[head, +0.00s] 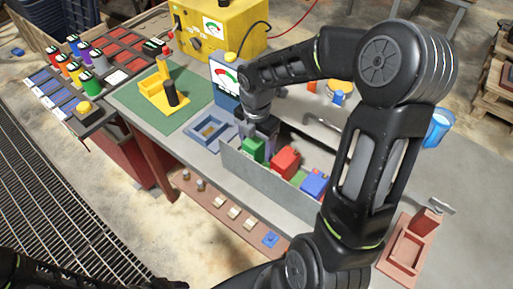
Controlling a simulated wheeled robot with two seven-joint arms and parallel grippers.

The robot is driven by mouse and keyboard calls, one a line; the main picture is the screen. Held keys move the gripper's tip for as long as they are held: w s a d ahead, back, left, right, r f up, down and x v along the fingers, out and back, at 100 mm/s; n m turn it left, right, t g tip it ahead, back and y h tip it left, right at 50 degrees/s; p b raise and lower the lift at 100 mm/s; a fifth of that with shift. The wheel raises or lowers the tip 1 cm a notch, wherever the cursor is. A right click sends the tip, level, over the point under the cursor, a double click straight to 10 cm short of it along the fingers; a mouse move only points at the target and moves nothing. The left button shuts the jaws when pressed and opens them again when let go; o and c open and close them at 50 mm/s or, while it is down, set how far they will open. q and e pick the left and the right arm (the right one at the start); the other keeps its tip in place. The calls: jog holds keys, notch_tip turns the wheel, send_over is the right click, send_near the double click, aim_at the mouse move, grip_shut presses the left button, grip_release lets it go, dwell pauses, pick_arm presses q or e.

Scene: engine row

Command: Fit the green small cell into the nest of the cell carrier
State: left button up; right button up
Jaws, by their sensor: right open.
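The green small cell (252,149) stands at the left end of a long grey bin (268,184). My right gripper (263,131) is open just above and behind it, pointing down; its fingertips are partly hidden, and I cannot tell whether they touch the cell. A blue-grey tray with a rectangular recess (194,136), which looks like the cell carrier, lies on the bench left of the bin. Its recess looks empty. My left gripper does not show.
A red cell (285,162) and a blue cell (314,183) share the bin. A blue gauge (224,80) stands behind the tray. A yellow fixture (165,92) sits on a green mat (128,95). A red-brown tray (404,249) lies at right.

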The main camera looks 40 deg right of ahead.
jog(key=shift+c, duration=0.3)
grip_shut()
dwell(0.6)
dwell(0.4)
